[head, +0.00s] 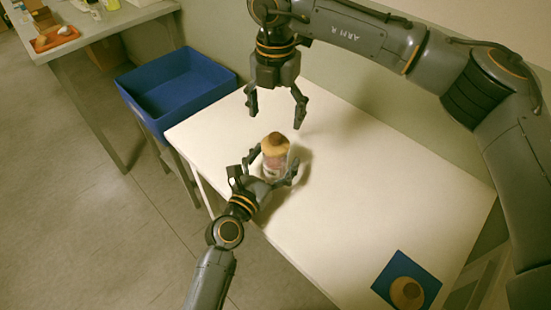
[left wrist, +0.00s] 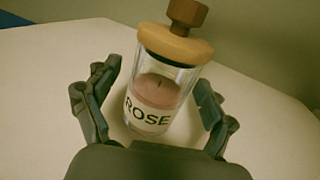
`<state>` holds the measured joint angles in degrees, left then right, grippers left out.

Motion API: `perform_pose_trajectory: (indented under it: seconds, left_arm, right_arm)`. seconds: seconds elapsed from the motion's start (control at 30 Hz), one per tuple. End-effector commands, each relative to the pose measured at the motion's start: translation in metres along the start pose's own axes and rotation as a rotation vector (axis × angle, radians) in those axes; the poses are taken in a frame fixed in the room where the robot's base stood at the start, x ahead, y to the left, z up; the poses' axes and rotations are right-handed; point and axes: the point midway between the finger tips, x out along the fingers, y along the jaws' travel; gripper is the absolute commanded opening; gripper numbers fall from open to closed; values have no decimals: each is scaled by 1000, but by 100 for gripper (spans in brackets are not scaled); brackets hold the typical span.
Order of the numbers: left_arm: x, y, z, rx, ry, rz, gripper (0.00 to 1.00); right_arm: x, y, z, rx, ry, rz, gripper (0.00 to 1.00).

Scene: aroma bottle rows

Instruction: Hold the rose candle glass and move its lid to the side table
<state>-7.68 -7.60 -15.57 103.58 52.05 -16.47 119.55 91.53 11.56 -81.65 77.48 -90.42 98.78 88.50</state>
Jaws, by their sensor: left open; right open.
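The rose candle glass (left wrist: 157,100) stands on the white table, with pink wax inside and a label reading ROSE. In the head view the glass (head: 271,172) is partly hidden by my left gripper. Its wooden lid (left wrist: 175,44) with a darker knob sits on top of the glass; it also shows in the head view (head: 275,146). My left gripper (head: 272,173) is open, with its fingers on either side of the glass; I cannot tell whether they touch it. My right gripper (head: 274,112) is open and empty, above and behind the lid.
A blue mat (head: 380,286) with a round tan-and-brown item (head: 407,292) lies at the table's near right corner. A blue bin (head: 177,88) stands beyond the table's left edge. A side table (head: 110,22) with small items is at the upper left. Much of the white table (head: 370,190) is bare.

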Motion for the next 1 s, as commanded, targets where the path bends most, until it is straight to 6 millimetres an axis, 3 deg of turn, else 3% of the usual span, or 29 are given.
perform_pose_trajectory:
  seconds: [0.27,0.7,0.73,1.0]
  left_arm:
    - [1,0,0,0,0,0,84]
    - [1,0,0,0,0,0,0]
    - [1,0,0,0,0,0,0]
    - [1,0,0,1,0,0,0]
  right_arm:
    - [0,0,0,0,0,0,79]
    - [0,0,0,0,0,0,81]
    - [0,0,0,-1,0,0,87]
    - [-25,1,1,-217,-2,1,88]
